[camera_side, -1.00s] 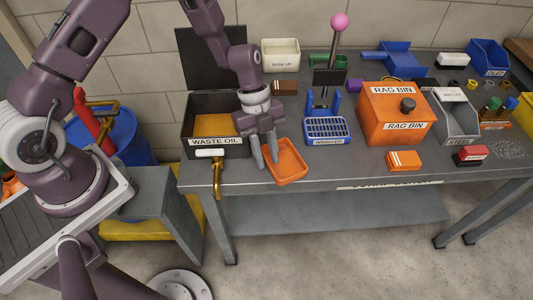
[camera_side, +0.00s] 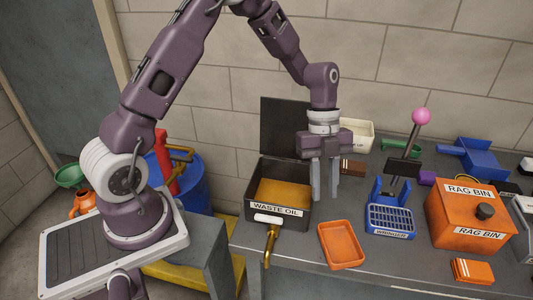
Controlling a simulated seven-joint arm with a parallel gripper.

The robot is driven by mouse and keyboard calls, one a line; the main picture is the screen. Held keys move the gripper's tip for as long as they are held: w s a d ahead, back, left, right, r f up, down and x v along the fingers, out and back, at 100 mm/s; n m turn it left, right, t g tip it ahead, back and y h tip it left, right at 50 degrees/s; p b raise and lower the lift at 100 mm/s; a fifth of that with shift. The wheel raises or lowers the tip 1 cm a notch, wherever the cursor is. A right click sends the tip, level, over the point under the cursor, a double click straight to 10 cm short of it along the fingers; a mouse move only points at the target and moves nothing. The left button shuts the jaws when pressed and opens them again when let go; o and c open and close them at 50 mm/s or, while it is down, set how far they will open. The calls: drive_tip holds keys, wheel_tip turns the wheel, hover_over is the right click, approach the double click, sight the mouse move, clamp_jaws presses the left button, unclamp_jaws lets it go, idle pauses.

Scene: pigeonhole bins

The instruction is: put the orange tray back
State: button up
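The orange tray (camera_side: 341,244) lies flat and empty on the grey bench, near the front edge. It is right of the waste oil box and left of the blue wringer. My gripper (camera_side: 324,190) points down above and behind the tray, near the right side of the waste oil box. Its two grey fingers are apart with nothing between them. The tray is fully in view and the gripper does not touch it.
The open waste oil box (camera_side: 293,234) has a raised dark lid and a front tap (camera_side: 269,244). The blue wringer (camera_side: 389,219) with a pink-knobbed lever stands right. The orange rag bin (camera_side: 470,219) is farther right, with a small orange block (camera_side: 473,271) before it.

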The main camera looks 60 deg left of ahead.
drive_tip(key=s+a+r+n+t+y, duration=0.1)
drive_tip(key=s+r+n+t, duration=0.1)
drive_tip(key=s+r+n, duration=0.4)
drive_tip(key=s+a+r+n+t+y, duration=0.1)
drive_tip(key=s+a+r+n+y, duration=0.2)
drive_tip(key=r, duration=0.6)
drive_tip(key=s+r+n+t, duration=0.2)
drive_tip(key=s+n, duration=0.4)
drive_tip(key=s+a+r+n+t, duration=0.1)
drive_tip(key=s+r+n+t, duration=0.1)
drive_tip(key=s+n, duration=0.5)
drive_tip(key=shift+s+r, duration=0.25)
drive_tip(key=shift+s, duration=0.05)
